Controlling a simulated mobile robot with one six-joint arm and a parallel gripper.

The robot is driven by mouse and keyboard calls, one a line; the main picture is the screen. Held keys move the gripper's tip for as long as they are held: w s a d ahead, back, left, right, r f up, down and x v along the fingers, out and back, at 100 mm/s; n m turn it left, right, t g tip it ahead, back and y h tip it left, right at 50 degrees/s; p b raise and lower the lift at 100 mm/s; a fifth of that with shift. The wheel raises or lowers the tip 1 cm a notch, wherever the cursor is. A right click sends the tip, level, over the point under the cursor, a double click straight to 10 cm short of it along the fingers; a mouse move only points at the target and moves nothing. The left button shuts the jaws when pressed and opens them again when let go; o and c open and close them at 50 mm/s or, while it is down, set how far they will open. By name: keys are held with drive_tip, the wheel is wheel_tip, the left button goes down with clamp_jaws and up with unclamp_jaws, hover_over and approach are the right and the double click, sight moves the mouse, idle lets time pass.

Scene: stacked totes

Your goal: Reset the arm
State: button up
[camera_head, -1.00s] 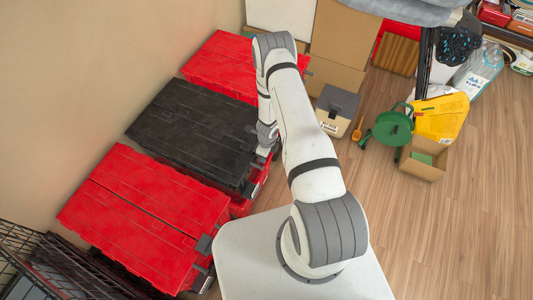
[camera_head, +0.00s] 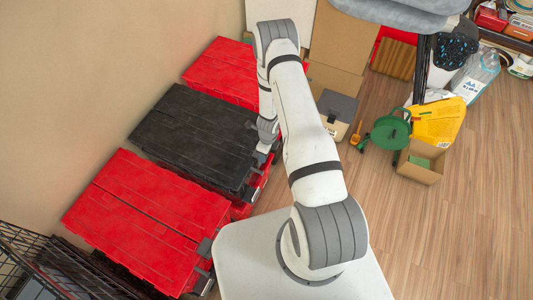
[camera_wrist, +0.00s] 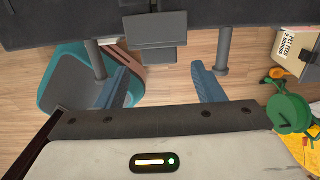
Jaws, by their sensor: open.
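My gripper (camera_wrist: 160,88) shows in the wrist view with its two blue-grey fingers wide apart and nothing between them. The edge of a black tote (camera_wrist: 60,30) with a dark latch (camera_wrist: 155,30) lies just beyond the fingers at the top of that view. In the head view my white arm (camera_head: 308,130) reaches out over the totes and bends down beside the front edge of the black tote (camera_head: 190,135). The fingers cannot be made out there.
Red totes stand on either side of the black one, near (camera_head: 140,215) and far (camera_head: 235,70). A wire basket (camera_head: 30,260) is at lower left. A cardboard box (camera_head: 421,162), green reel (camera_head: 390,132) and yellow bag (camera_head: 437,120) stand right.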

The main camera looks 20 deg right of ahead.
drive_tip(key=shift+r, duration=0.4)
drive_tip(key=w+a+r+n+t+y+b, duration=0.15)
drive_tip(key=r+n, duration=0.45)
drive_tip(key=r, duration=0.9)
drive_tip(key=w+a+r+n+t+b, duration=0.1)
drive_tip(key=a+r+n+b, duration=0.35)
drive_tip(key=r, duration=1.15)
drive_tip(key=s+r+n+p, duration=0.1)
drive_tip(key=s+r+n, duration=0.75)
drive_tip(key=r, duration=0.35)
drive_tip(key=s+d+r+n+h+b, duration=0.1)
drive_tip(key=s+r+n, duration=0.2)
drive_tip(key=s, duration=0.5)
drive_tip(key=s+d+r+n+b, duration=0.1)
drive_tip(key=s+r+n, duration=0.2)
drive_tip(key=s, duration=0.5)
drive_tip(key=shift+d+n+t+h, duration=0.25)
drive_tip(key=shift+n+t+h, duration=0.1)
drive_tip(key=shift+n, duration=0.45)
